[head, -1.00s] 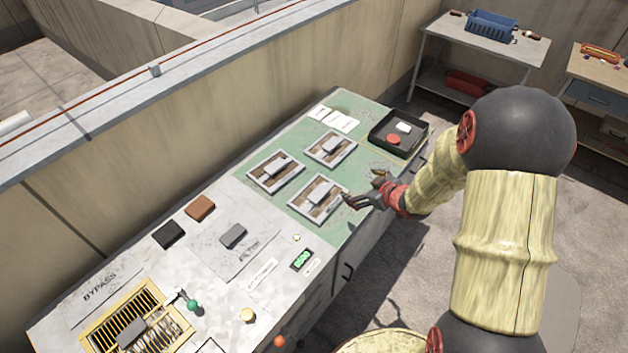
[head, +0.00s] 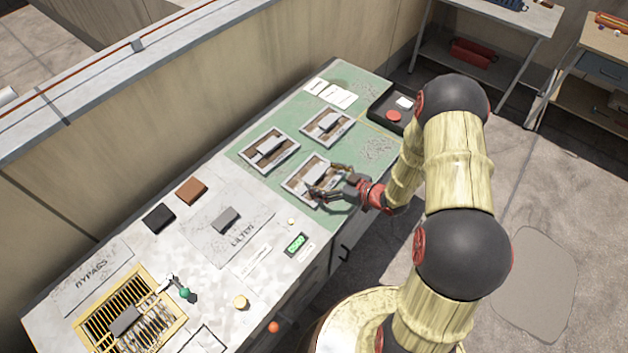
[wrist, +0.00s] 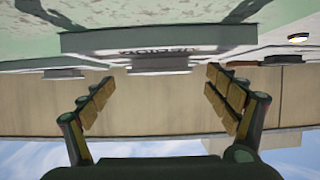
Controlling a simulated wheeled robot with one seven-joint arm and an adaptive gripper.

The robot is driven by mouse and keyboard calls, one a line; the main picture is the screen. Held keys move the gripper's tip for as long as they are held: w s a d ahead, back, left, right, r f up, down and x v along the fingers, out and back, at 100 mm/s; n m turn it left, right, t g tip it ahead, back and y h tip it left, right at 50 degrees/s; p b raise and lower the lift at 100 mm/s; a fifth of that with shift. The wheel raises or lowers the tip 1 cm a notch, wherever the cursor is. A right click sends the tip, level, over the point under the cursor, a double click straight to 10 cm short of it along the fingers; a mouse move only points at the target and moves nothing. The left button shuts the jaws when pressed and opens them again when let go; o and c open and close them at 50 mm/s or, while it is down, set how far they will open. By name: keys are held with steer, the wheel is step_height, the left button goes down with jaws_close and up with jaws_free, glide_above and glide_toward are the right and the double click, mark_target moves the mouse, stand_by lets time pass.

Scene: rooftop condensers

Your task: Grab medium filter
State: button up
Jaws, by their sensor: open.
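Three framed filters with grey block handles lie on the green mat: one at the left (head: 268,149), one at the back (head: 327,127), and one nearest me (head: 299,186). My gripper (head: 330,183) is open and empty at the right front of the nearest filter, low over it. In the wrist view, which is upside down, that filter's grey front edge (wrist: 215,38) carries a label that seems to read MEDIUM, though it is hard to read. Its handle (wrist: 160,65) shows between and beyond the spread fingers (wrist: 160,88). I cannot tell whether the fingers touch anything.
A black tray (head: 376,119) with a red disc stands right of the mat. White cards (head: 331,93) lie behind the filters. The bench's left holds a FILTER plate with a grey block (head: 226,219), a yellow grate (head: 151,301) and small controls. A wall (head: 200,110) runs behind.

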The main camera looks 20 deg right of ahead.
steer(key=shift+x, duration=1)
steer(key=c, duration=0.4)
steer(key=c, duration=1)
